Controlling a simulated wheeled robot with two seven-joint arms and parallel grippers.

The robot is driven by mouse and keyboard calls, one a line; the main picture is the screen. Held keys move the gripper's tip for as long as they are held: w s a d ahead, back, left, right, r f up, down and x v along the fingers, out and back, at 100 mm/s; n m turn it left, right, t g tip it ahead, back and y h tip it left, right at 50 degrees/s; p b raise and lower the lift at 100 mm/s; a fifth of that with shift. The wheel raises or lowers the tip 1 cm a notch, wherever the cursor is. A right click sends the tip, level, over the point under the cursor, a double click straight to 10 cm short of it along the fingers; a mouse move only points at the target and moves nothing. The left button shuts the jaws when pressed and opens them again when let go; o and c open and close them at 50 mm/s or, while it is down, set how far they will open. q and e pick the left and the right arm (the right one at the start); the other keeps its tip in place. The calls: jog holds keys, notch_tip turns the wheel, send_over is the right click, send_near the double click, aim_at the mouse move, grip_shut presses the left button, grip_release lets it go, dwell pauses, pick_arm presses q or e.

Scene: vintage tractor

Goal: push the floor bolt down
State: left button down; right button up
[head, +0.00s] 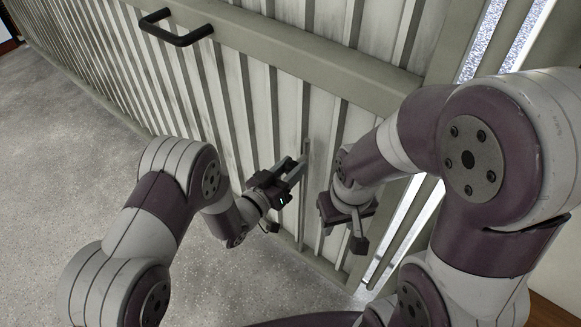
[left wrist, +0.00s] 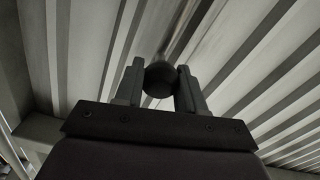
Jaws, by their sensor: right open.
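The floor bolt (head: 303,215) shows as a thin upright grey rod against the ribbed gate, in the lower middle of the head view. My left gripper (head: 299,168) is at its upper part. In the left wrist view, the bolt's dark round knob (left wrist: 160,76) sits between the fingers of my left gripper (left wrist: 160,88), which look closed against both its sides. The bolt's foot is hard to make out. My right gripper (head: 343,228) is open and empty, just right of the rod and pointing downward.
The ribbed metal gate (head: 236,85) spans the view, with a black handle (head: 176,38) on its top rail at upper left. A bright gap and a post stand at the right edge of the gate. The grey concrete floor (head: 60,120) at left is clear.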

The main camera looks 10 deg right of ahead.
pick_arm(q)
notch_tip(320, 180, down, 3)
jog(key=shift+f+b, duration=0.2)
jog(key=shift+b, duration=0.95)
jog(key=c, duration=0.7)
grip_release()
jog(key=shift+o, duration=0.2)
jog(key=p+v, duration=0.3)
jog(key=v, duration=0.9)
jog(key=shift+s+a, duration=0.25)
jog(key=shift+a, duration=0.05)
jog(key=shift+f, duration=0.1)
